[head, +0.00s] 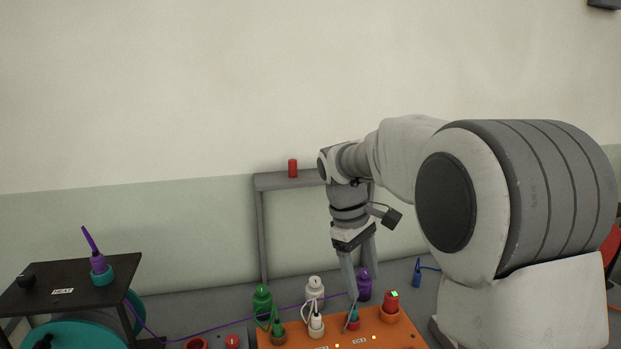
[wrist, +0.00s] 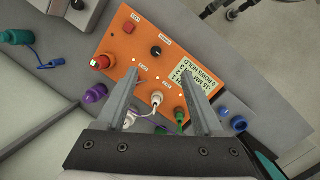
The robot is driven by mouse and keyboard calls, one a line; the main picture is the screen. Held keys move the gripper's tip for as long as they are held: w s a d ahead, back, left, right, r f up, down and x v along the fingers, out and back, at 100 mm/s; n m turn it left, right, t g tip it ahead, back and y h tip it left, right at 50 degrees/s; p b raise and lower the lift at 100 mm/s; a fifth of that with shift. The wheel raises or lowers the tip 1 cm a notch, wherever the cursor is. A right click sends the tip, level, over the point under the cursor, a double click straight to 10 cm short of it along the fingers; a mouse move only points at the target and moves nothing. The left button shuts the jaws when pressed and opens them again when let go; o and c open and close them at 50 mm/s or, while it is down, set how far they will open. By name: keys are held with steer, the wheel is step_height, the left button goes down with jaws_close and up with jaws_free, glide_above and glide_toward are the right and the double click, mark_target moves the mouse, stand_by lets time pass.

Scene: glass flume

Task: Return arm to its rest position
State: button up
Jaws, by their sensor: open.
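My gripper (head: 362,285) points down over the orange panel (head: 400,336) in the head view, with its two fingers apart. In the wrist view my gripper (wrist: 160,76) also shows open, with bare panel between the fingertips and nothing held. A white plug (wrist: 157,99) and a green plug (wrist: 180,117) with cables stand on the panel (wrist: 135,52) near the fingers. My arm reaches in from the right and is bent down at the wrist. The exact height of the fingertips over the panel is hard to tell.
A purple capped connector (head: 364,285), white one (head: 314,288) and green one (head: 262,300) stand behind the panel. A grey frame (head: 261,225) carries a red cylinder (head: 292,168). A dark stand (head: 70,283) with a purple-cabled plug (head: 99,265) is at left. Space above is clear.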

steer(key=s+d+r+m+t+y, duration=0.1)
steer(key=s+d+r+m+t, duration=0.15)
steer(key=s, duration=0.35)
steer(key=s+d+r+m+t+y, duration=0.1)
steer(key=s+r+m, duration=0.1)
steer(key=s+r, duration=0.3)
steer(key=s+f+m+t, duration=0.2)
steer(key=s+f+m, duration=0.1)
steer(key=s, duration=0.9)
steer(key=shift+s+d+f+m+t+y, duration=0.2)
steer(key=shift+m+t+y, duration=0.15)
steer(key=shift+m, duration=0.3)
